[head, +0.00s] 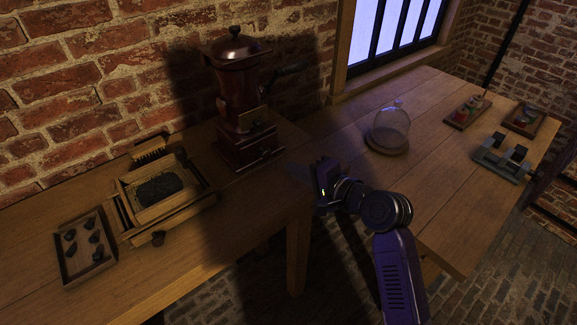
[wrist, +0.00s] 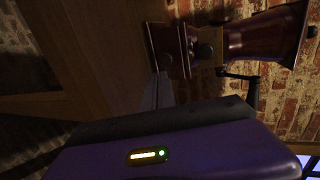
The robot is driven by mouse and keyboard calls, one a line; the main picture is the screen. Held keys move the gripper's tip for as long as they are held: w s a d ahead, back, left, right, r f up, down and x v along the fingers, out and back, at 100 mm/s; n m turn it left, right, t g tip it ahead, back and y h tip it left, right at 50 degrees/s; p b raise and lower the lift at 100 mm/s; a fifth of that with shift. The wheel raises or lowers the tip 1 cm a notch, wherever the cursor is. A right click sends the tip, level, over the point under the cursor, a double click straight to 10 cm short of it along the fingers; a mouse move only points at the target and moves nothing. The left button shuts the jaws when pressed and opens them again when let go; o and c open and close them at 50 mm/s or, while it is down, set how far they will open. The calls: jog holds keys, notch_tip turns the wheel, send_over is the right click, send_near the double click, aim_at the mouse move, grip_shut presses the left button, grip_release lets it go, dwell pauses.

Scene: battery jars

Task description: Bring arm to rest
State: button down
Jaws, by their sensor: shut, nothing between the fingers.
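My gripper (head: 300,172) is at the end of my purple arm, above the table edge near the middle of the head view. Its fingers are dark and hard to see there, and they are shut with nothing held. In the wrist view the gripper (wrist: 160,92) points toward the table and the grinder, which appears turned sideways. The tall dark red grinder (head: 238,100) stands upright on the table, to the left of my gripper and apart from it. It also shows in the wrist view (wrist: 258,35).
A wooden tray of dark pieces (head: 65,268) and a wooden frame with a black block (head: 122,215) are at the left. A glass dome (head: 390,122), a tray with small coloured items (head: 456,123), a small tray (head: 514,123) and a grey device (head: 490,160) are at the right.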

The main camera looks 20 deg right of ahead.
jog(key=v, duration=0.6)
jog(key=shift+s, duration=0.25)
